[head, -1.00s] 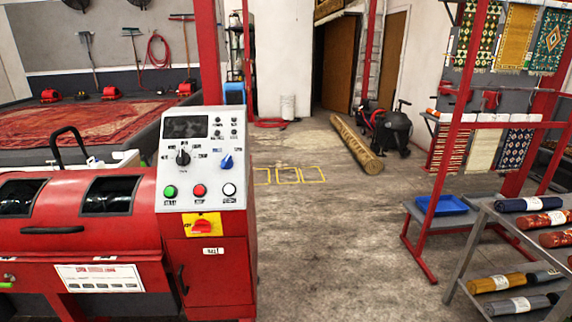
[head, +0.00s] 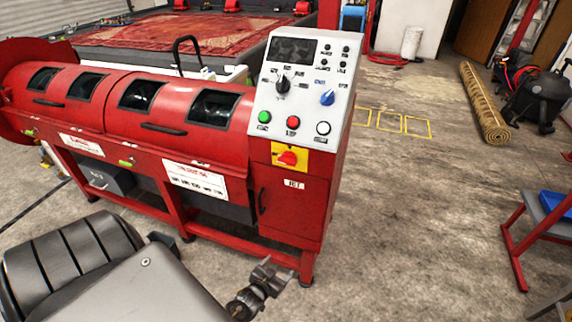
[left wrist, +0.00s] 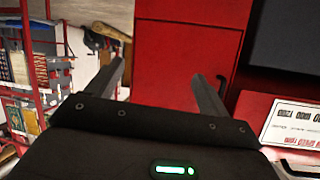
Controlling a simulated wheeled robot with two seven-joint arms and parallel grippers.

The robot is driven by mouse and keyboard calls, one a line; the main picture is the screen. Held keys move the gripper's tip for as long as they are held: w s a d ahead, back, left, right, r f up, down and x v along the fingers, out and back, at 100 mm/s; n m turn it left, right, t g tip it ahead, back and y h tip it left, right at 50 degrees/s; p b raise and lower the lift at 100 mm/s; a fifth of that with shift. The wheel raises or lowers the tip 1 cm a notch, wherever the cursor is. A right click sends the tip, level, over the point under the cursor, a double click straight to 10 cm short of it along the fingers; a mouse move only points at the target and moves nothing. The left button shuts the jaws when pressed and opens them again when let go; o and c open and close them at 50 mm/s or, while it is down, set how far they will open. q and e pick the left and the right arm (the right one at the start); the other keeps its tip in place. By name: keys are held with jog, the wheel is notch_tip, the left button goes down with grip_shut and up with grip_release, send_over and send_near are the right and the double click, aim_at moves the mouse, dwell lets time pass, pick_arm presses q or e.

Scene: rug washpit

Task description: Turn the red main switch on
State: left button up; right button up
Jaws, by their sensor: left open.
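The red main switch (head: 288,158) is a red knob on a yellow plate, low on the front of the control panel (head: 297,85) of the red machine. I cannot read its position. My left gripper (head: 265,278) is in front of the machine, below the switch and apart from it. In the left wrist view its two fingers (left wrist: 158,75) are spread and empty, facing the red cabinet front (left wrist: 186,50). The switch does not show in that view. My right gripper is in neither view.
Above the switch are green (head: 264,117), red (head: 293,122) and white (head: 323,128) buttons, a black knob (head: 282,84) and a blue knob (head: 327,97). A cabinet handle (head: 262,201) sticks out below.

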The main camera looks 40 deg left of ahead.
pick_arm(q)
jog(key=w+a+r+n+t+y, duration=0.1)
jog(key=w+a+r+t, duration=0.15)
jog(key=r, duration=0.55)
jog(key=w+a+r+n+t+y, duration=0.15)
jog(key=w+r, duration=0.25)
jog(key=r, duration=0.4)
jog(key=t+y, duration=0.2)
jog(key=t, duration=0.2)
send_near(286, 164)
jog(key=b+x, duration=0.1)
jog(key=x, duration=0.7)
jog(key=shift+w+a+r, duration=0.1)
jog(key=shift+w+r, duration=0.05)
jog(key=shift+w, duration=0.05)
jog(key=shift+w+a+r, duration=0.2)
jog(key=shift+w+r, duration=0.05)
jog(key=shift+w, duration=0.25)
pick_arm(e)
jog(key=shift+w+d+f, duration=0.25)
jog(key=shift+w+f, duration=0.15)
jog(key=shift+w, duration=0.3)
